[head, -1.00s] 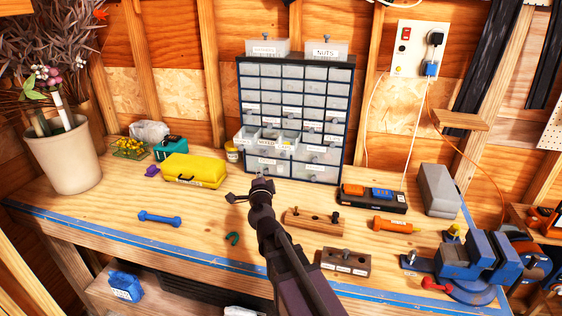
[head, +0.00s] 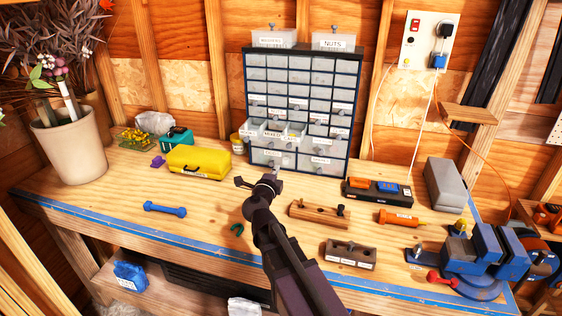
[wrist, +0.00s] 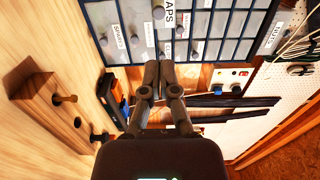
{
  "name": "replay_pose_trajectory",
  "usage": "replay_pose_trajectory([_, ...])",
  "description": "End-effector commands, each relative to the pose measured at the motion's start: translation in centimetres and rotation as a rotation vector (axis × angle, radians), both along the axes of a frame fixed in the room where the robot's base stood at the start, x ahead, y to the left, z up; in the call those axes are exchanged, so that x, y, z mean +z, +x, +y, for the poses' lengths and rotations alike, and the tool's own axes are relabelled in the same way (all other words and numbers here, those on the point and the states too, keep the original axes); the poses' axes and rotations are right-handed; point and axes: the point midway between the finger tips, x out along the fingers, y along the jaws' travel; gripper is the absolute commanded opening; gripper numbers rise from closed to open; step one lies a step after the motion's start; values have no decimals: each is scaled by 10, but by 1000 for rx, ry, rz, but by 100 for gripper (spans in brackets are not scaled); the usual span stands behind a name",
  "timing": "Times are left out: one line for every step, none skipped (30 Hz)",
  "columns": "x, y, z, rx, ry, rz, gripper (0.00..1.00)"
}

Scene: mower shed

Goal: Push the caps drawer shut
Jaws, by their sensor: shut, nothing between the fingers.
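The dark-framed drawer cabinet (head: 354,115) stands at the back of the bench. Drawers at its lower left (head: 272,138) stick out from the front with their open tops showing. Their labels are too small to read surely in the head view. In the wrist view a large label ending in "APS" (wrist: 169,17) shows at the top edge, partly cut off. My gripper (head: 268,182) is shut and empty, over the bench in front of the cabinet and below the protruding drawers. Its closed fingers (wrist: 158,68) point toward the cabinet in the wrist view, apparently apart from it.
A yellow case (head: 200,162) lies left of my gripper. A wooden block with pegs (head: 318,214) and a darker labelled block (head: 348,256) lie to the right. A black tray (head: 375,194) sits right of the cabinet's foot. A blue vise (head: 480,255) stands front right.

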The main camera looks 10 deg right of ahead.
Motion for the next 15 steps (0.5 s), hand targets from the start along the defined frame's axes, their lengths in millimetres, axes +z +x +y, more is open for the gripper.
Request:
replay_pose_trajectory([0, 3, -1, -1, 0, 0, 0])
replay_pose_trajectory([0, 5, -2, -1, 0, 0, 0])
replay_pose_trajectory([0, 8, -3, -1, 0, 0, 0])
replay_pose_trajectory([0, 11, -4, -2, 0, 0, 0])
replay_pose_trajectory([0, 13, -5, -2, 0, 0, 0])
replay_pose_trajectory([0, 17, -6, -2, 0, 0, 0])
replay_pose_trajectory([0, 21, -8, -1, 0, 0, 0])
replay_pose_trajectory([0, 24, -9, -1, 0, 0, 0])
replay_pose_trajectory([0, 29, -10, 0, 0, 0, 0])
replay_pose_trajectory([0, 33, -12, -1, 0, 0, 0])
replay_pose_trajectory([0, 37, -14, -1, 0, 0, 0])
replay_pose_trajectory([0, 43, -16, -2, 0, 0, 0])
replay_pose_trajectory([0, 47, -18, -2, 0, 0, 0])
replay_pose_trajectory([0, 52, -20, -1, 0, 0, 0])
replay_pose_trajectory([0, 58, -22, -1, 0, 0, 0])
